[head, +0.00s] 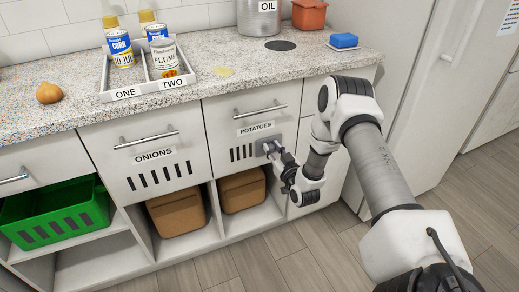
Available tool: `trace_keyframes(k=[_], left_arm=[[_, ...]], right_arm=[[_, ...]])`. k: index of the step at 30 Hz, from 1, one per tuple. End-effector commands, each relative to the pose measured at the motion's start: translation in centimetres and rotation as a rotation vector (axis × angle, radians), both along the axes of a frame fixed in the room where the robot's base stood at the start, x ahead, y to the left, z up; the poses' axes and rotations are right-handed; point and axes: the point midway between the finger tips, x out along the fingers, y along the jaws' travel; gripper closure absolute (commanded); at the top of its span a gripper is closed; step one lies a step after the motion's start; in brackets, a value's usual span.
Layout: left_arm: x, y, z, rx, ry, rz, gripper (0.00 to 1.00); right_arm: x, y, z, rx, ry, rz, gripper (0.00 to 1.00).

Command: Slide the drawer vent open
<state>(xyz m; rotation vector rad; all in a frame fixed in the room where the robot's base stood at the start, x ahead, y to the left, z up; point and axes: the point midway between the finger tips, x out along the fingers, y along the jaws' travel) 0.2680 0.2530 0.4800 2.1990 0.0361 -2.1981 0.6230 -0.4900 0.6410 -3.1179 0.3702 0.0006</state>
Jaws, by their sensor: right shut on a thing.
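The drawer labelled POTATOES (255,128) has dark vertical vent slots (241,153) low on its white front. A grey vent slider (262,147) sits just right of the visible slots. My right gripper (273,151) is at the slider, shut on a small part of it; the fingers hide most of that part. Several dark slots show left of the slider, and what lies behind the slider and gripper is hidden. My left gripper is not in view.
The ONIONS drawer (153,155) is left of it, with bar handles above both. Brown bins (243,190) and a green crate (55,215) sit in the shelves below. The speckled counter (220,85) holds a tray of cans (148,87), an onion (48,93) and a blue sponge (344,41).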

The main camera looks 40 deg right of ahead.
Motion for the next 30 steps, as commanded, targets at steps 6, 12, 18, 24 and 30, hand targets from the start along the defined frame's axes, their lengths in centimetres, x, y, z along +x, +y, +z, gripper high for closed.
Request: trace_keyframes(k=[6,12,18,24,30], left_arm=[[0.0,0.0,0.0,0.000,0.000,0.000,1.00],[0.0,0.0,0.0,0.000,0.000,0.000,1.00],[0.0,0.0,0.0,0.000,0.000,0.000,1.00],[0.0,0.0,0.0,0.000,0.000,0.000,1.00],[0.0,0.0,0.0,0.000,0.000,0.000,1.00]], right_arm=[[0.0,-0.1,0.0,-0.002,-0.001,0.001,1.00],[0.0,-0.1,0.0,-0.002,-0.001,0.001,0.48],[0.0,-0.1,0.0,-0.001,-0.001,0.001,0.48],[-1.3,0.1,-0.1,0.001,0.002,0.000,0.48],[-6.0,1.2,-0.1,0.004,0.002,-0.003,0.48]])
